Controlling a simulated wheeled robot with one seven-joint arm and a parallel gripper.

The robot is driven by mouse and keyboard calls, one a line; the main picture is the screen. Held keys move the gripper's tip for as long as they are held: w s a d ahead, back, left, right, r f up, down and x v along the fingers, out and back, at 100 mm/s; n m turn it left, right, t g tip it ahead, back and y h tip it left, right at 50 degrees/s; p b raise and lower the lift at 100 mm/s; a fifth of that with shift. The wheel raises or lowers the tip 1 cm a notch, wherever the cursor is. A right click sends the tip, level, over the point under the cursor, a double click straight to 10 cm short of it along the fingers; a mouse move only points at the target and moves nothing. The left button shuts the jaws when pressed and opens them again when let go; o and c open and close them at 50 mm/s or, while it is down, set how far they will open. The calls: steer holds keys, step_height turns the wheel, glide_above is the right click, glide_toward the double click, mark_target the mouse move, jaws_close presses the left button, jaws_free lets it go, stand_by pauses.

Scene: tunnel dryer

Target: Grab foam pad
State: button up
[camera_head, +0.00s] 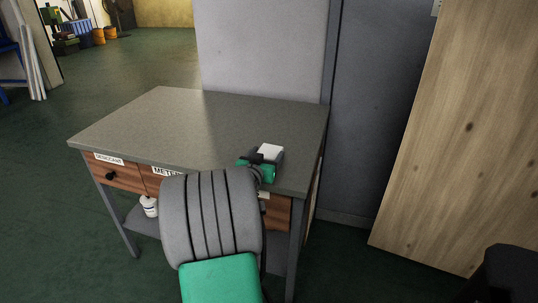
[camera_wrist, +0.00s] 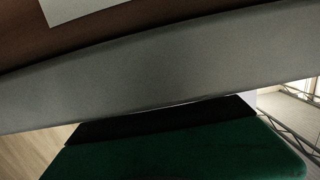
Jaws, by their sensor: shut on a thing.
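A small white block, which looks like the foam pad (camera_head: 270,151), shows at the right front part of the grey tabletop in the head view. My gripper (camera_head: 263,160), green and dark, is at the pad and shut on it. The fingers are small here and partly hidden by my arm. I cannot tell whether the pad touches the tabletop or is just above it. In the wrist view, a green part of my gripper fills the bottom, and the pad cannot be made out clearly.
The grey-topped table (camera_head: 170,115) has wooden drawers, one labelled DESICCANT (camera_head: 108,159). A white bottle (camera_head: 149,206) stands on its lower shelf. A grey panel (camera_head: 262,50) rises behind, and a wooden board (camera_head: 450,130) leans at right. The left tabletop is clear.

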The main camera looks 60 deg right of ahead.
steer(key=c, duration=0.6)
steer(key=shift+c, duration=0.2)
